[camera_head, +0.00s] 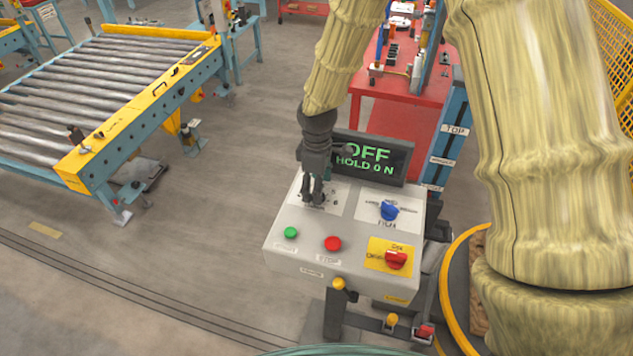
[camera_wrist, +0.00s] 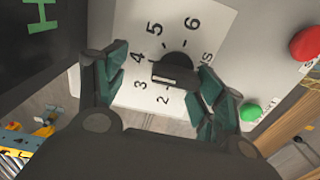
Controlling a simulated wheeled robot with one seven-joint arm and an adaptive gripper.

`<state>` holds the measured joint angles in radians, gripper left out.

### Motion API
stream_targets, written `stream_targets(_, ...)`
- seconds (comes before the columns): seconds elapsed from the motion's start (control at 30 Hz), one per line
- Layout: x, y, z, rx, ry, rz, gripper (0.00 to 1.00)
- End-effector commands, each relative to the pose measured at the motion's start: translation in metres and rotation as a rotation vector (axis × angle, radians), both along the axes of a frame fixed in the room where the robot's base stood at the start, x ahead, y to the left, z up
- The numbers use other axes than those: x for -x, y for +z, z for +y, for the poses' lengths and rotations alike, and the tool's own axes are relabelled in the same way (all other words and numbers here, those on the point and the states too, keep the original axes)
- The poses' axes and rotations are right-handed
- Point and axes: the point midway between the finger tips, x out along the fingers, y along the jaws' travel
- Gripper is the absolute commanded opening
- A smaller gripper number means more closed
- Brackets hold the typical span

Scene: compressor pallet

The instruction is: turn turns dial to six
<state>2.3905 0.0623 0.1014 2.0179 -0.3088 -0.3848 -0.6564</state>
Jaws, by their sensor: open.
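The turns dial (camera_wrist: 177,72) is a dark knob on a white plate with the numbers 2 to 6 visible around it in the wrist view. A bar crosses the knob; I cannot tell which number it marks. My gripper (camera_wrist: 165,65) is open, with one finger on each side of the knob; I cannot tell whether they touch it. In the head view my gripper (camera_head: 313,188) points down over the upper left of the grey control box (camera_head: 305,259) and hides most of the dial.
A display (camera_head: 373,159) behind the box reads OFF, HOLD 0 N. The box also bears a blue knob (camera_head: 388,210), a green button (camera_head: 291,233), a red button (camera_head: 333,244) and a red switch (camera_head: 396,260) on yellow. A roller conveyor (camera_head: 110,75) stands at left.

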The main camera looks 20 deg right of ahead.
Motion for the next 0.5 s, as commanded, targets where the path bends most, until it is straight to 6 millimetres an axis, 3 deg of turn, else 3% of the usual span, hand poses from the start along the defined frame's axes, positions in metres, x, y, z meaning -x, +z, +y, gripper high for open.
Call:
stream_targets(0.17,0.006,0.001,0.001,0.001,0.003,-0.005,0.65)
stream_targets(0.33,-0.003,-0.003,0.002,0.0,0.004,0.003,0.65)
stream_targets(0.5,-0.007,-0.007,0.001,0.0,0.003,0.009,0.35)
